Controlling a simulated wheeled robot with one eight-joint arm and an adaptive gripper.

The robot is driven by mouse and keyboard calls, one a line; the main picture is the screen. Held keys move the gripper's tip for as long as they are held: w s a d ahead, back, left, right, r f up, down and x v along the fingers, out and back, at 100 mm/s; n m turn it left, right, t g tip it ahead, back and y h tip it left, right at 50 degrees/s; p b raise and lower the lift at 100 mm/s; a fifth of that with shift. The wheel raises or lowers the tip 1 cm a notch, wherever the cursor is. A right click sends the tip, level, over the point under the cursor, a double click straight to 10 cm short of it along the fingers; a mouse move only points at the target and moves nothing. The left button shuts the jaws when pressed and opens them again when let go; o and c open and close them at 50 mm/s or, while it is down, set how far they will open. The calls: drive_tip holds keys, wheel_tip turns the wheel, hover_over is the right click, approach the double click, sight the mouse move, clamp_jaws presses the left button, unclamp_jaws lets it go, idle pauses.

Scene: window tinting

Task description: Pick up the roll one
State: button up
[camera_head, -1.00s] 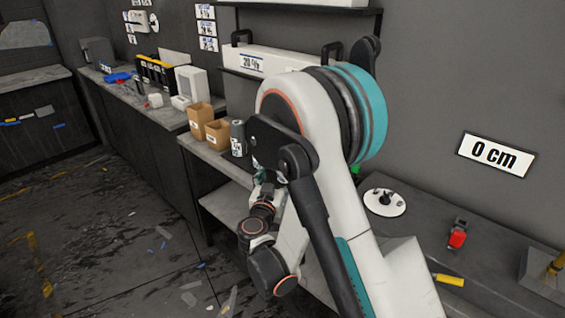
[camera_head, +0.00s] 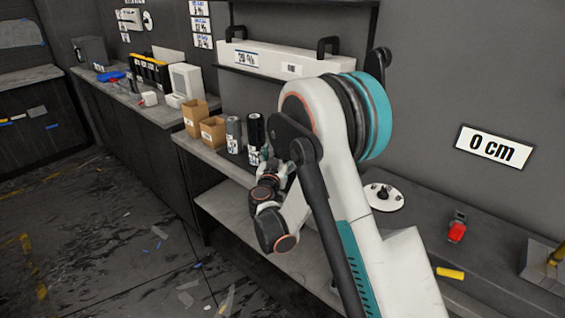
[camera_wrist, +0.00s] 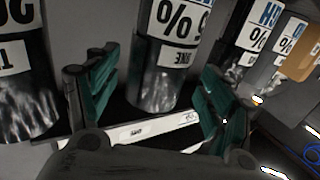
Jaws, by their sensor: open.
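A dark roll with a white label and a "%" marking (camera_wrist: 152,85) stands between the two teal-padded fingers of my gripper (camera_wrist: 163,82) in the wrist view. The fingers are open, one on each side of it, and contact is not visible. Its small label text is too blurred to read surely. Other labelled rolls stand to its left (camera_wrist: 25,100) and right (camera_wrist: 238,45). In the head view, a grey roll (camera_head: 234,135) and a black roll (camera_head: 256,132) stand on the counter. My gripper is mostly hidden there by my arm, near the black roll.
Two cardboard boxes (camera_head: 213,133) stand left of the rolls. A long white case (camera_head: 275,62) lies on the shelf above. A white round disc (camera_head: 383,197), a red item (camera_head: 457,231) and a yellow item (camera_head: 450,273) lie on the right counter.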

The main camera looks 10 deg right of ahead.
drive_tip(key=shift+b+x, duration=0.4)
drive_tip(key=shift+x, duration=1.15)
drive_tip(key=shift+c, duration=0.3)
drive_tip(key=c, duration=1.3)
drive_tip(key=shift+r, duration=0.1)
